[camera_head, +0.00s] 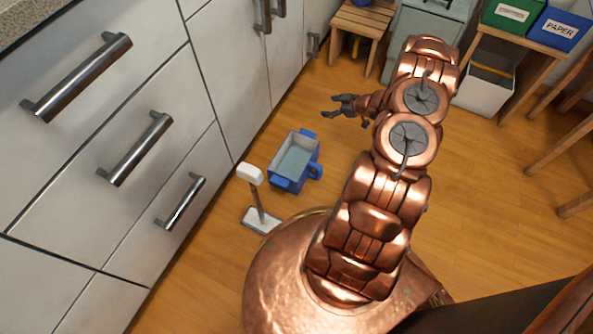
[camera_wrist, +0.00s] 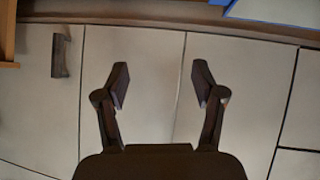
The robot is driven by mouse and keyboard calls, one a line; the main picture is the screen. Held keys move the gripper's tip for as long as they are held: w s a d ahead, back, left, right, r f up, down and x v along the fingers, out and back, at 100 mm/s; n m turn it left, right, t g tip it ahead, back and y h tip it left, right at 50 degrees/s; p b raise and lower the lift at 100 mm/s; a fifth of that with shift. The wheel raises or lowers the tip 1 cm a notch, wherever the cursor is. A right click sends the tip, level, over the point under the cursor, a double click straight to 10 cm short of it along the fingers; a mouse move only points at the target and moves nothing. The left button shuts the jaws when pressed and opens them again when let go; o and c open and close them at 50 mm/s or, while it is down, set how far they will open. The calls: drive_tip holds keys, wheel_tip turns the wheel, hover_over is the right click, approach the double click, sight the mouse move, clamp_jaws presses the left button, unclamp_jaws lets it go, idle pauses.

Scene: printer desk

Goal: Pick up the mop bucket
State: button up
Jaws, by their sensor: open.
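The blue mop bucket (camera_head: 313,149) stands upright on the wooden floor beside the white cabinets. Its inside looks pale grey, and a rounded blue handle shows on its right side. My gripper (camera_head: 331,106) is above and to the right of the bucket in the head view, apart from it, pointing toward the cabinets. In the wrist view my gripper (camera_wrist: 160,83) has its two fingers spread with nothing between them. A blue edge (camera_wrist: 275,9) at the top right of the wrist view looks like part of the bucket.
A white-topped upright tool (camera_head: 250,174) stands close to the bucket's lower left. White cabinets (camera_head: 140,150) with metal handles line the left. A wooden stool (camera_head: 362,22) and a shelf with green (camera_head: 507,12) and blue boxes (camera_head: 559,30) stand at the back.

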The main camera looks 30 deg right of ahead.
sight(309, 134)
drive_tip(key=s+a+f+y+b, duration=0.1)
drive_tip(key=a+f, duration=0.1)
drive_tip(key=f, duration=0.1)
drive_tip(key=s+a+f+t+y+b, duration=0.1)
drive_tip(key=a+f+b, duration=0.1)
drive_tip(key=f, duration=0.2)
drive_tip(key=s+a+f+y+b, duration=0.1)
drive_tip(key=a+f, duration=0.1)
drive_tip(key=f, duration=0.1)
drive_tip(key=shift+s+a+f, duration=0.2)
drive_tip(key=shift+s+a, duration=0.05)
drive_tip(key=shift+s, duration=0.05)
drive_tip(key=b+x, duration=0.2)
drive_tip(key=x, duration=0.1)
drive_tip(key=b+x, duration=0.1)
drive_tip(key=shift+w+d+f, duration=0.1)
drive_tip(key=shift+w+f, duration=0.1)
drive_tip(key=shift+w, duration=0.3)
drive_tip(key=shift+w+b, duration=0.3)
drive_tip(key=shift+w, duration=0.05)
clamp_jaws()
